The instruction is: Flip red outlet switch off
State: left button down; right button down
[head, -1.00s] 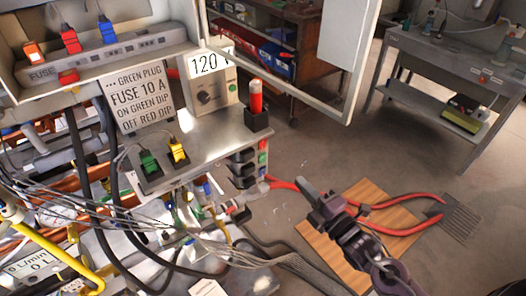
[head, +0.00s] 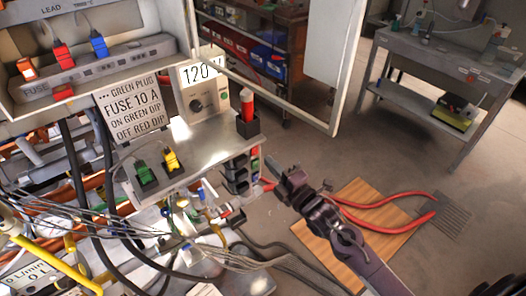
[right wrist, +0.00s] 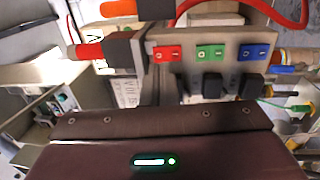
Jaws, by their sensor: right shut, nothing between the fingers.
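The red outlet switch (right wrist: 167,53) is a small rocker on the side panel of the outlet box, in a row with a green switch (right wrist: 210,52) and a blue switch (right wrist: 257,51). I cannot tell which way it is tipped. In the head view the switch panel (head: 256,165) is seen edge-on at the box's right end. My right gripper (head: 278,170) is shut and empty, just right of that panel, with a gap between. In the right wrist view its brown body fills the bottom and its fingertips are not clearly seen. My left gripper is not in view.
Black plugs (right wrist: 208,86) sit below the switches. A red-topped cylinder in a black holder (head: 247,122) stands on the box's top corner. The open cabinet door (head: 330,60) hangs behind. Cables and pipes crowd the lower left. A wooden board (head: 350,225) lies below my right arm.

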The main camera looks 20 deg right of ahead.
aim_at(256, 148)
jog(key=shift+p+x, duration=0.55)
jog(key=shift+x, duration=1.6)
